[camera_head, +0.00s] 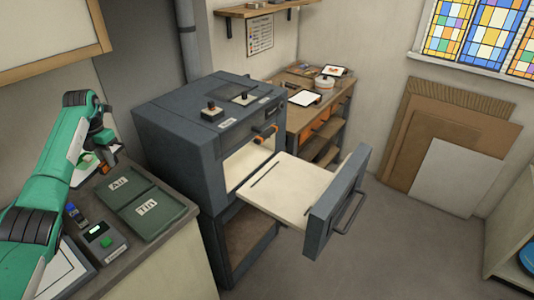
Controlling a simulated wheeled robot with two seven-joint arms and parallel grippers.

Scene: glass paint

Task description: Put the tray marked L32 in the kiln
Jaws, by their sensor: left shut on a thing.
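The kiln (168,128) is a dark blue-grey box in the middle. Its front drawer is pulled out to the right, with a bare cream shelf (285,190) behind a thick grey door panel (338,203). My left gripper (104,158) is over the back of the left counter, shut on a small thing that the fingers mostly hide. A pale flat piece (84,170) shows beside and below the fingers; I cannot tell whether it is the held thing. No L32 mark can be read. My right gripper is not in view.
On the left counter (172,250) lie two green panels marked Air (122,187) and Tin (158,213), and a device with a green button (103,243). A wooden workbench (315,112) stands behind the kiln. The floor (400,250) right of the drawer is clear.

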